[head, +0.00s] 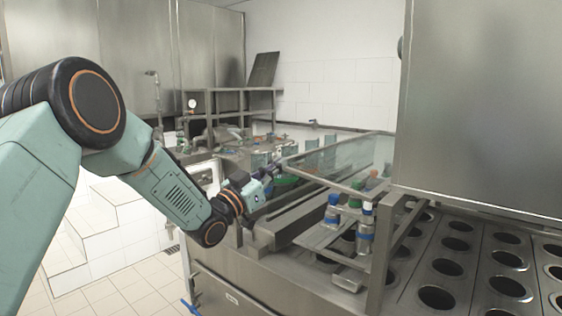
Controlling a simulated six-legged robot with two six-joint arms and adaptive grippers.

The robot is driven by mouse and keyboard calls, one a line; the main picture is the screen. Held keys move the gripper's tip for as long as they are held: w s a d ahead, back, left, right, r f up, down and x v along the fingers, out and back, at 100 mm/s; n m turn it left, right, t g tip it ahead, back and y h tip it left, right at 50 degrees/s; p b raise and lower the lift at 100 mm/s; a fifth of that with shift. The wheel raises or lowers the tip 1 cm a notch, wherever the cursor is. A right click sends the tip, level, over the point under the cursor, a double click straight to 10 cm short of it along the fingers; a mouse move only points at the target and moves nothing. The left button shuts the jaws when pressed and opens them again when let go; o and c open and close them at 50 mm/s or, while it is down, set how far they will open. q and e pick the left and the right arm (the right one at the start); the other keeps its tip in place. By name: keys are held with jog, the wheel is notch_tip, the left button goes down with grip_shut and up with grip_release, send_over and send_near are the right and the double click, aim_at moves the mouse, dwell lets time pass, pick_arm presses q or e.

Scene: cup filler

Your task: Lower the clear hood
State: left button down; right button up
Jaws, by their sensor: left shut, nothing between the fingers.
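The clear hood (345,158) is a see-through panel with a thin metal edge, at the middle of the head view above the filling machine. It looks raised and roughly level, with bottles and machine parts showing through and below it. My left gripper (268,176) comes in from the left and is shut and empty. Its fingertips are close to the hood's near left corner; I cannot tell whether they touch it. My right gripper is not in view.
A conveyor plate with round holes (448,267) fills the lower right. A big steel cabinet (480,110) blocks the right. Tiled steps (110,215) and floor lie at left.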

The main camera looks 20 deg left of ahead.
pick_arm(q)
notch_tip(320, 180, down, 3)
jog(key=shift+b, duration=0.75)
